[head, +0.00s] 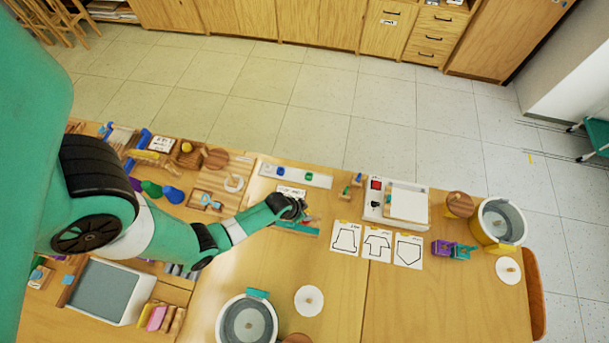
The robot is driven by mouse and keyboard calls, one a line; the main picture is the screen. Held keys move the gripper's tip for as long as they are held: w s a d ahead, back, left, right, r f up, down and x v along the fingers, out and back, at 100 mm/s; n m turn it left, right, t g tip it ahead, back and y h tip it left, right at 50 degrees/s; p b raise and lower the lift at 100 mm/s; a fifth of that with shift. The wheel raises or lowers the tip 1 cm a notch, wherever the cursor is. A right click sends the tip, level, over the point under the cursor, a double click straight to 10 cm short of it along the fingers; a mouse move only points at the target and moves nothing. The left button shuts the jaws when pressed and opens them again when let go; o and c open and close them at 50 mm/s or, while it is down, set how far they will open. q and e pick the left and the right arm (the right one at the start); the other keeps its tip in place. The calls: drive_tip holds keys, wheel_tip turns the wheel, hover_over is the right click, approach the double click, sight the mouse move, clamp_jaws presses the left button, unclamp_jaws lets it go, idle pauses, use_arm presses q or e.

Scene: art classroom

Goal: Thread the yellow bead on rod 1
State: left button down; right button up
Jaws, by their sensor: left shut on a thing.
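My left gripper (301,212) is over the table, near a low board with a teal strip (297,228). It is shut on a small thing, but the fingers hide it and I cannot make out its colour. I cannot pick out a yellow bead on the tray. Rod 1 is not clear to see; the gripper covers part of the board. My right gripper is not in view.
A small card (291,191) lies between tray and board. Outline cards (377,245) and a white-topped box (408,203) stand to the right. A grey pot (247,322) is at the front. Clutter fills the left table. Bare tabletop (440,300) lies at the front right.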

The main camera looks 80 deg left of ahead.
use_arm(q)
drive_tip(key=shift+c, duration=1.7)
unclamp_jaws()
drive_tip(key=p+v, duration=0.8)
drive_tip(key=v, duration=0.3)
drive_tip(key=shift+s+r, duration=0.2)
drive_tip(key=shift+r, duration=0.1)
drive_tip(key=shift+d, duration=0.1)
